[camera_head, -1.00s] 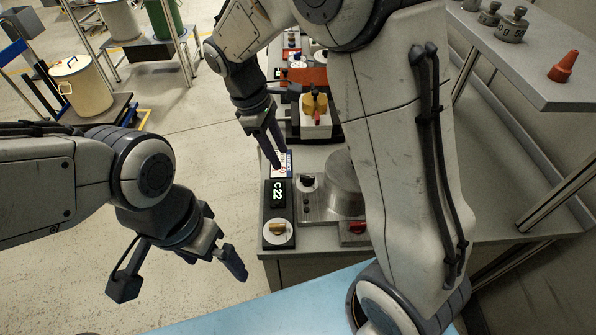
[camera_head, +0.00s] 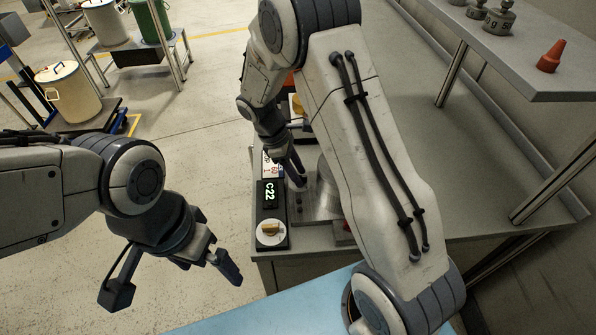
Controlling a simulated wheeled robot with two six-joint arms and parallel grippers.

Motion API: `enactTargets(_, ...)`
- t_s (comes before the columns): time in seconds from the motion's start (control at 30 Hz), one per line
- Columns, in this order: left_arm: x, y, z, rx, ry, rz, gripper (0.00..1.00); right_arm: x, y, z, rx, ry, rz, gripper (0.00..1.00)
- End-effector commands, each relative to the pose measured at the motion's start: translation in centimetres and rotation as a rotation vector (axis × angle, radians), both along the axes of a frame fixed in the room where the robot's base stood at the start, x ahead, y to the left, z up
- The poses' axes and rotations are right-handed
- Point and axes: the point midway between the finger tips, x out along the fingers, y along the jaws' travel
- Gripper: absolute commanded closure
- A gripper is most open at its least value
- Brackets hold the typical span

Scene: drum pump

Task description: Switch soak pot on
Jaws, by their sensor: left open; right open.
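A grey steel pot (camera_head: 325,172) on a metal base (camera_head: 318,208) stands on the bench, mostly hidden behind my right arm. Beside it on the left is a black control box (camera_head: 267,205) with a lit display reading C22 and a white dial with a yellowish knob (camera_head: 270,229). My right gripper (camera_head: 299,180) is open and points down over the left part of the metal base, close to the pot. Whether it touches anything there cannot be told. My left gripper (camera_head: 229,266) is open and empty over the floor, left of the bench.
A label card (camera_head: 269,165) lies behind the control box. A shelf (camera_head: 520,60) at upper right holds weights (camera_head: 498,18) and a red cone (camera_head: 550,57). The bench right of my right arm is bare. A cream pot (camera_head: 70,90) stands at far left.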

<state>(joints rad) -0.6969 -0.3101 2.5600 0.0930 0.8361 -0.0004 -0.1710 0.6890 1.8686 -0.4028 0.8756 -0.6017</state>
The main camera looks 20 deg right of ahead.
Motion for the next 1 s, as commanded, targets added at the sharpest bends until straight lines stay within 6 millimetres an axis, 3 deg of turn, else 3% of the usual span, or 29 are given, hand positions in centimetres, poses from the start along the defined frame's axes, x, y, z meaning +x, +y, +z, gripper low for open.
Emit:
enactTargets(0.27,0.0,0.0,0.0,0.000,0.000,0.000,0.00,-0.1,-0.1,-0.3,0.000,0.000,-0.001,0.55)
enactTargets(0.3,0.0,0.0,0.0,0.000,0.000,0.000,0.00,-0.1,-0.1,-0.2,0.000,0.000,-0.001,0.59)
enactTargets(0.4,0.0,0.0,0.0,0.000,0.000,0.000,0.00,-0.1,-0.1,-0.2,0.000,0.000,-0.001,0.97)
enactTargets(0.43,0.0,0.0,0.0,0.000,0.000,0.000,0.00,-0.1,-0.1,-0.2,0.000,0.000,-0.001,1.00)
enactTargets(0.77,0.0,0.0,0.3,0.000,0.000,0.000,0.00,0.0,-0.1,-0.1,0.000,-0.001,-0.026,1.00)
enactTargets(1.0,0.0,0.0,1.3,0.000,0.000,0.000,0.00,0.1,-0.2,0.1,-0.001,-0.001,-0.146,1.00)
